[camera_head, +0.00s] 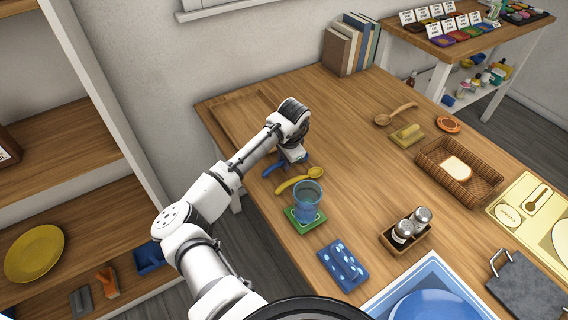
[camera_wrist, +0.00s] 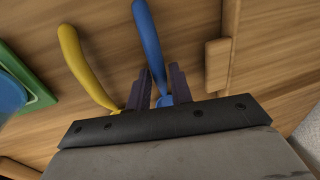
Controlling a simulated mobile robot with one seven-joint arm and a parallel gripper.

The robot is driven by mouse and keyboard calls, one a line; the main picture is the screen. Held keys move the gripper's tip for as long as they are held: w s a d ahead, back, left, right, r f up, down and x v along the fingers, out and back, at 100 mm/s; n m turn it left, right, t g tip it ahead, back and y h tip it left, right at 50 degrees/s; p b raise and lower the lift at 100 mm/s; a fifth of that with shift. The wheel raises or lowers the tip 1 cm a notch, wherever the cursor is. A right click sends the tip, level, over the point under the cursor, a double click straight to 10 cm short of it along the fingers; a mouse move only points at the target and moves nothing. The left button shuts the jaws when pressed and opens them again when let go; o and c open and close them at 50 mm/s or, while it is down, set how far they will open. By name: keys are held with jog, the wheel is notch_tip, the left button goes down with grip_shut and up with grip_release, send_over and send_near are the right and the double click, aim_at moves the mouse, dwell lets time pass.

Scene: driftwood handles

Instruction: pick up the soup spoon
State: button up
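A blue spoon-like utensil (camera_head: 271,170) lies on the table at its left side, partly hidden by my gripper (camera_head: 292,156). In the wrist view its blue handle (camera_wrist: 149,40) runs up between the two dark fingers of my gripper (camera_wrist: 161,85). The fingers are apart with the handle between them; I cannot tell whether they press on it. A yellow spoon (camera_head: 299,180) lies just beside it, and its curved handle (camera_wrist: 80,65) shows left of the fingers. A wooden spoon (camera_head: 397,114) lies farther back. I cannot tell from looks alone which is the soup spoon.
A blue cup (camera_head: 308,197) stands on a green coaster (camera_head: 303,222) close to the yellow spoon. A blue patterned cloth (camera_head: 342,265), a shaker caddy (camera_head: 405,234) and a wicker basket (camera_head: 476,183) are farther right. Books (camera_head: 351,45) stand at the back. The table's middle is clear.

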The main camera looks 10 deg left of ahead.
grip_shut()
jog(key=shift+r, duration=0.1)
notch_tip(320, 180, up, 18)
jog(key=b, duration=0.4)
jog(key=shift+r, duration=0.25)
